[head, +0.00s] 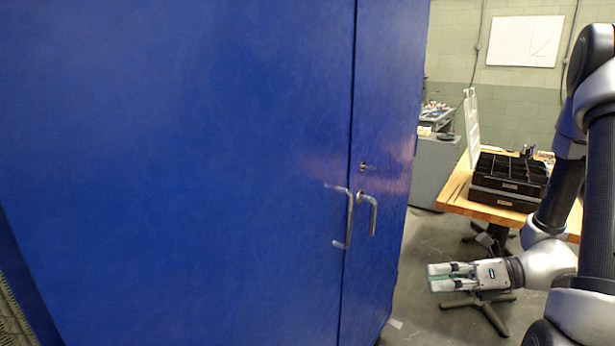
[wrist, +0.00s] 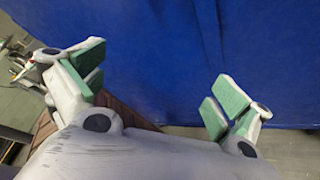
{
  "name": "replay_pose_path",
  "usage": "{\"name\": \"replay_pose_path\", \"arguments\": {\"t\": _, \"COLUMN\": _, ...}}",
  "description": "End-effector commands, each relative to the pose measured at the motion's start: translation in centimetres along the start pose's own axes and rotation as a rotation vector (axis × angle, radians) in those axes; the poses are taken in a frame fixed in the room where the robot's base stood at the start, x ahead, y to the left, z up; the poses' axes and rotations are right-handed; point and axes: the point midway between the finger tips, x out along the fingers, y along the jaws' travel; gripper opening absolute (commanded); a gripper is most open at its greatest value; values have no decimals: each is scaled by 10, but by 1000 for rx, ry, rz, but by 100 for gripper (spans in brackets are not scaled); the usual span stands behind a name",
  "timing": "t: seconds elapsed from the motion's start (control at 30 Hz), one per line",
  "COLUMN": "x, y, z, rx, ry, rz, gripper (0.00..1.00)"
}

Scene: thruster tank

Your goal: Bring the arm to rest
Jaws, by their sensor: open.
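My gripper (head: 432,278) is at the lower right of the head view, at the end of my arm, pointing left toward the blue cabinet. In the wrist view its two green-padded fingers (wrist: 160,88) stand wide apart with nothing between them. The blue cabinet (head: 180,170) fills most of the head view, and its blue face (wrist: 170,60) lies beyond the fingers in the wrist view. My gripper looks apart from the cabinet.
The cabinet doors look closed and carry two metal handles, a left one (head: 348,218) and a right one (head: 373,213). A wooden table (head: 455,196) with black organiser trays (head: 508,178) stands behind my arm. A grey cabinet (head: 436,165) is farther back. Some grey floor (head: 415,300) is clear.

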Motion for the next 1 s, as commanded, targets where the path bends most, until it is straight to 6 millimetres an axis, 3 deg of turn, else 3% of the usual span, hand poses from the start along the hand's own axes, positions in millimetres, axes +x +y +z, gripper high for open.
{"name": "replay_pose_path", "arguments": {"t": 0.2, "x": -39, "y": 46, "z": -47, "rx": -671, "ry": 413, "rz": 121, "gripper": 100}}
{"name": "replay_pose_path", "arguments": {"t": 0.37, "x": -85, "y": 65, "z": -60, "rx": -1189, "ry": 740, "rz": 282, "gripper": 100}}
{"name": "replay_pose_path", "arguments": {"t": 0.53, "x": -135, "y": 80, "z": -42, "rx": -1680, "ry": 1092, "rz": 472, "gripper": 100}}
{"name": "replay_pose_path", "arguments": {"t": 0.7, "x": -168, "y": 103, "z": -4, "rx": -2018, "ry": 1405, "rz": 571, "gripper": 100}}
{"name": "replay_pose_path", "arguments": {"t": 0.83, "x": -176, "y": 128, "z": 20, "rx": -2178, "ry": 1557, "rz": 541, "gripper": 100}}
{"name": "replay_pose_path", "arguments": {"t": 1.0, "x": -170, "y": 154, "z": 38, "rx": -2330, "ry": 1609, "rz": 457, "gripper": 100}}
